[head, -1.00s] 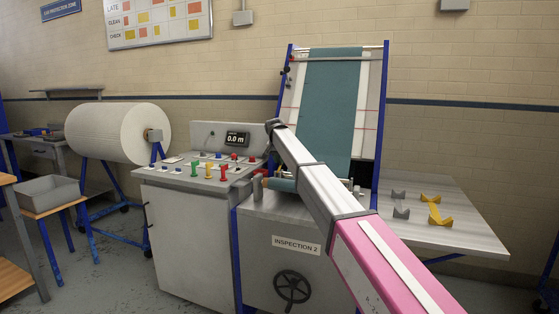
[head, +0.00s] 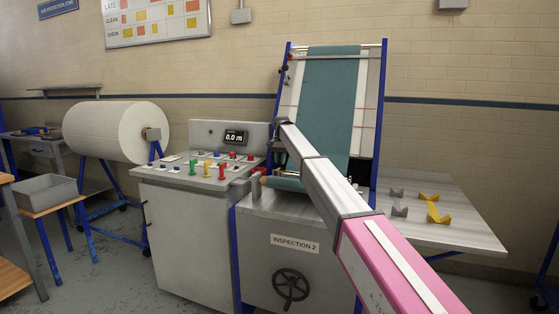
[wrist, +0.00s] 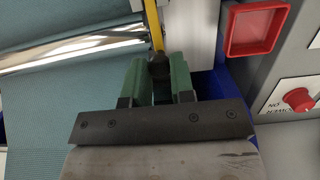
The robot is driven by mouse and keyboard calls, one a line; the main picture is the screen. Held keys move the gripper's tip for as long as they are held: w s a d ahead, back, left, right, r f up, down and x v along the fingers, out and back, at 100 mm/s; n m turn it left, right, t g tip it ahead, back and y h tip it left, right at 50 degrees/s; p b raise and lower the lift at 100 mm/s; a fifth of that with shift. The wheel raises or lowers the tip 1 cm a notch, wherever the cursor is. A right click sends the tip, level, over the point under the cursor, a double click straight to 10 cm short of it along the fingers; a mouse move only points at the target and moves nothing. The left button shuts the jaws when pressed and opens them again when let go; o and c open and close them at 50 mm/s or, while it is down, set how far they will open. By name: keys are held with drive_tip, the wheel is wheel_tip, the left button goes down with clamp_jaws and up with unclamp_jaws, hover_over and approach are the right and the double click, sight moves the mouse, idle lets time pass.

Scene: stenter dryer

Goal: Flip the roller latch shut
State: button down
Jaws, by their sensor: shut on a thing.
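In the wrist view the two green fingers of my gripper (wrist: 160,82) are closed around a dark knob (wrist: 158,66). A narrow yellow lever (wrist: 156,28) runs up from this knob, beside a pale grey upright; I take it to be the roller latch. A shiny metal roller (wrist: 70,52) lies to the left over teal cloth. In the head view my arm crosses in front of the inspection machine (head: 295,240), and the fingers and latch cannot be made out there.
A red square frame (wrist: 256,28) and a red button (wrist: 298,99) are close on the right in the wrist view. The control desk (head: 190,230) stands left of the machine. A side table (head: 455,225) with grey and yellow cradles (head: 432,206) is on the right.

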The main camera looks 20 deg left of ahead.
drive_tip(key=shift+w+f, duration=0.1)
drive_tip(key=shift+f, duration=0.05)
idle(0.4)
drive_tip(key=c, duration=1)
unclamp_jaws()
wheel_tip(320, 180, up, 11)
drive_tip(key=w, duration=0.1)
drive_tip(key=shift+w+f, duration=0.15)
drive_tip(key=shift+w, duration=0.25)
